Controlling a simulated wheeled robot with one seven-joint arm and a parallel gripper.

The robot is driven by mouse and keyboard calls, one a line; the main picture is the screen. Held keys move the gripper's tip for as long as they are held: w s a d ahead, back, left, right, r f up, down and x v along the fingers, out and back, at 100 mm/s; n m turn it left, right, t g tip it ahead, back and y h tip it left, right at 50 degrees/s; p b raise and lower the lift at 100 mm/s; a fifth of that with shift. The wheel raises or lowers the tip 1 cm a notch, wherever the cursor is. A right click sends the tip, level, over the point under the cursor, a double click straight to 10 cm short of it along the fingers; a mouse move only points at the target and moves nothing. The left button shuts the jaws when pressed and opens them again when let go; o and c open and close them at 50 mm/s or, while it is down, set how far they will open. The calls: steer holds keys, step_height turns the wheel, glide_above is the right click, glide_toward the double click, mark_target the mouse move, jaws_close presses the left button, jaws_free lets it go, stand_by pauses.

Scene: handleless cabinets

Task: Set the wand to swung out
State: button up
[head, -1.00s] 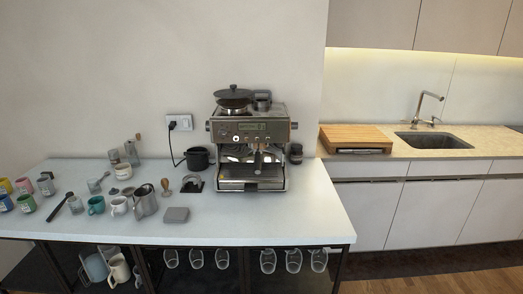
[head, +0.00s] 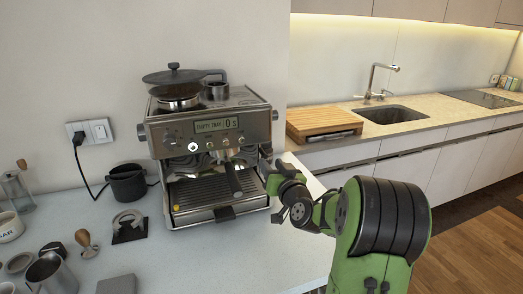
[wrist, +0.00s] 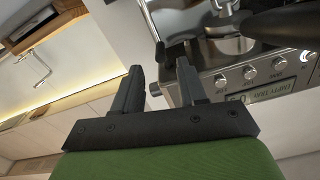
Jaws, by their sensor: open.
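The espresso machine (head: 210,150) stands on the white counter, its display lit. The wand is on the machine's right side; in the head view my gripper and arm cover that spot and I cannot make it out clearly. In the wrist view, a thin metal tube that looks like the wand (wrist: 150,20) runs down from the top edge, just beyond the space between my fingertips. My gripper (head: 272,172) is at the machine's right front corner. In the wrist view my gripper (wrist: 158,75) is open, its two fingers apart with nothing clearly between them. Whether a finger touches the wand, I cannot tell.
The portafilter's black handle (head: 234,180) sticks out at the machine's front, left of my gripper. A side knob (wrist: 155,89) shows close to my fingers. A black knock box (head: 128,184), tamper (head: 87,243) and metal jug (head: 50,274) stand left. A wooden board (head: 323,121) lies right.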

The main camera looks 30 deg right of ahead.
mark_target(260, 150)
steer(key=p+x, duration=0.1)
steer(key=x, duration=0.7)
steer(key=shift+r, duration=0.1)
jaws_close()
